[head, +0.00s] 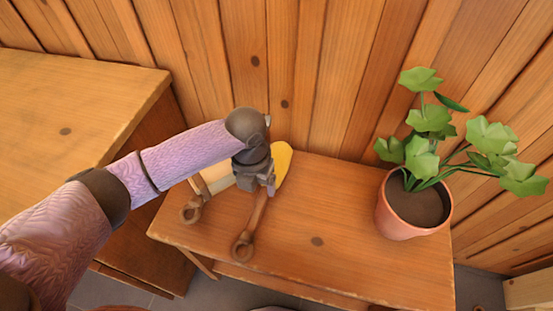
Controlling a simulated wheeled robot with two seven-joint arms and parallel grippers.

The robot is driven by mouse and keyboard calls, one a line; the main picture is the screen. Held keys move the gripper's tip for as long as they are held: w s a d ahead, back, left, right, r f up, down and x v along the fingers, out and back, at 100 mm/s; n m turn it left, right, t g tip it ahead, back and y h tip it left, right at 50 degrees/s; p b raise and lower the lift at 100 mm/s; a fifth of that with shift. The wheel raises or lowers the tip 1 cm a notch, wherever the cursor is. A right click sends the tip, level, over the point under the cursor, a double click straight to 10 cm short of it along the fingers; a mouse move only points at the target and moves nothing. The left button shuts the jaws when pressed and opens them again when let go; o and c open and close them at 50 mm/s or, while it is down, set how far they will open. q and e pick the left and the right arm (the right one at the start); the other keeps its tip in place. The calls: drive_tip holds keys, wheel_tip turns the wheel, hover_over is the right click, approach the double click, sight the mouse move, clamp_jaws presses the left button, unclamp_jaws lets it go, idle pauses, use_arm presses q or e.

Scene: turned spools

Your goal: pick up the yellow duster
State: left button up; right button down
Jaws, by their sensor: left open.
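The yellow duster lies on the small wooden table (345,240). Its yellow head (284,160) shows just behind and right of my left gripper, and its brown handle (253,225) runs towards the table's front edge and ends in a ring. My left gripper (258,188) is open and points down over the place where head and handle meet, hiding that part. I cannot tell whether the fingers touch the handle. My right gripper is not in view.
A cream-headed tool (216,176) with a ringed brown handle lies left of the duster, partly behind my arm. A potted plant (404,218) stands at the table's right. A taller wooden cabinet (75,95) is at left, and a plank wall (330,70) behind.

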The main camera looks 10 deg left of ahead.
sight(257, 208)
use_arm(q)
drive_tip(key=f+b, duration=0.1)
drive_tip(key=f, duration=0.2)
drive_tip(key=f+b, duration=0.2)
drive_tip(key=f, duration=0.1)
drive_tip(key=s+f+b, duration=0.1)
drive_tip(key=f+b, duration=0.1)
drive_tip(key=f, duration=0.1)
drive_tip(key=shift+s+f, duration=0.1)
drive_tip(key=shift+f, duration=0.3)
drive_tip(key=shift+r, duration=0.15)
drive_tip(key=c, duration=0.9)
clamp_jaws()
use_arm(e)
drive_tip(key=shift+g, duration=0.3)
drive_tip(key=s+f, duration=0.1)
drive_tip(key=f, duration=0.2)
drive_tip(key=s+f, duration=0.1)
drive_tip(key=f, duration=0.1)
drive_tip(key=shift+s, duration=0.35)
